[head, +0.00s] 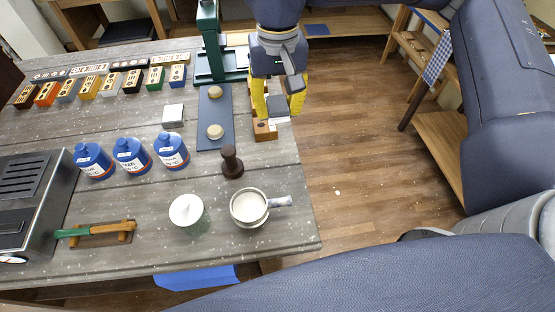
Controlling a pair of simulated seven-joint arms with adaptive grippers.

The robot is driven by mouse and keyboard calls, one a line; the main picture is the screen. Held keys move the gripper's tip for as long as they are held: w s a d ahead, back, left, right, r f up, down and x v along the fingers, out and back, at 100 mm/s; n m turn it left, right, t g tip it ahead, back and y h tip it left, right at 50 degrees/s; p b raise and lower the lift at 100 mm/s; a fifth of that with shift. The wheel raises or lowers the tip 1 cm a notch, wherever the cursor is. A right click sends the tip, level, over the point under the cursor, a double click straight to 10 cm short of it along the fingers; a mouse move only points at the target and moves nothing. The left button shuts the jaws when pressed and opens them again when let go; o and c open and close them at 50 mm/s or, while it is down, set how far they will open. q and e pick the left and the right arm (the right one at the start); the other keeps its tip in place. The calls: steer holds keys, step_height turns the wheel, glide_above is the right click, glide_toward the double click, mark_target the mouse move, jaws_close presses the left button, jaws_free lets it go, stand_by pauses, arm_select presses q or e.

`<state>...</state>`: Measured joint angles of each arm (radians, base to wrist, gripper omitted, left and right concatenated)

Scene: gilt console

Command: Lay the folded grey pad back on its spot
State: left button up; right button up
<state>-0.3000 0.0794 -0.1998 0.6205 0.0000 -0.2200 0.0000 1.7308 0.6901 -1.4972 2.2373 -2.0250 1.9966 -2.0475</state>
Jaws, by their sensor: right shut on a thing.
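My right gripper (277,108) points down over the right edge of the table, with its yellow fingers to either side. It is shut on the folded grey pad (280,120), of which only a small pale part shows low between the fingers. The rest of the pad is hidden by the gripper. A small wooden block (264,131) stands on the table edge just below and left of the fingertips; I cannot tell whether the pad touches it. The pad's spot cannot be made out for certain. My left gripper is not in view.
A blue mat (215,105) with two round wooden pieces lies left of the gripper, beside a green stand (210,45). A dark tamper (231,162), white-topped jar (187,211), cup with handle (249,207) and several blue bottles (131,155) stand nearer. Open floor lies right.

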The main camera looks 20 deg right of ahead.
mark_target(277, 164)
step_height(277, 164, down, 19)
steer(key=shift+r, duration=0.2)
stand_by(0.5)
steer(key=shift+f, duration=0.15)
steer(key=o, duration=1.1)
steer(key=shift+c, duration=0.2)
step_height(277, 164, up, 12)
